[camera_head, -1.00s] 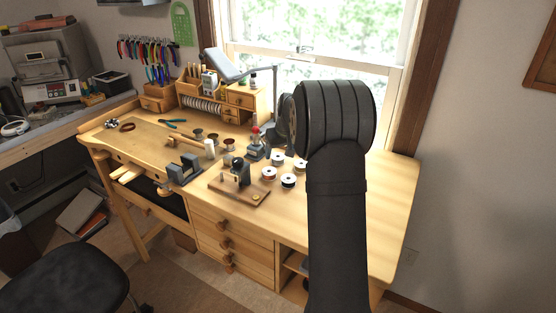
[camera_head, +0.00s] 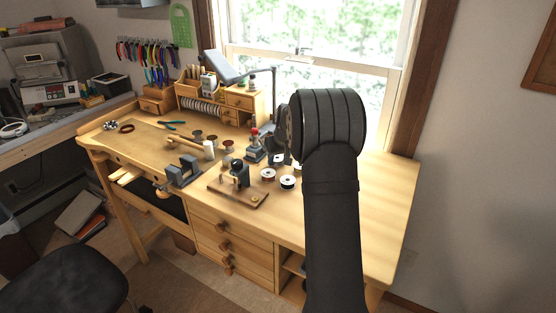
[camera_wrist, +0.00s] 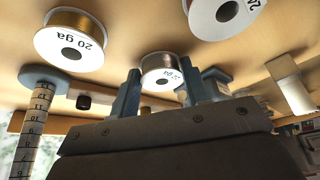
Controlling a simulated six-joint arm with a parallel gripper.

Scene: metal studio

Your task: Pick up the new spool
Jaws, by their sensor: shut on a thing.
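My gripper (camera_wrist: 160,92) is shut on a white spool (camera_wrist: 160,66) marked 22 ga, with a finger on each side of it. In the head view my gripper (camera_head: 283,158) is low over the bench, among the spools, and hides much of what it holds. A spool marked 20 ga with gold wire (camera_wrist: 75,38) and another with copper-coloured wire (camera_wrist: 222,14) stand apart from the fingers. In the head view two white-rimmed spools (camera_head: 268,174) (camera_head: 288,182) stand in front of my gripper. I cannot tell from a label which spool is the new one.
A wooden board with a small dark tool (camera_head: 238,190) lies left of the spools. A grey vise-like block (camera_head: 182,172), a white cylinder (camera_head: 209,150) and a red-topped tool (camera_head: 255,147) stand nearby. The lamp (camera_head: 240,72) reaches over the back. The bench's right side is clear.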

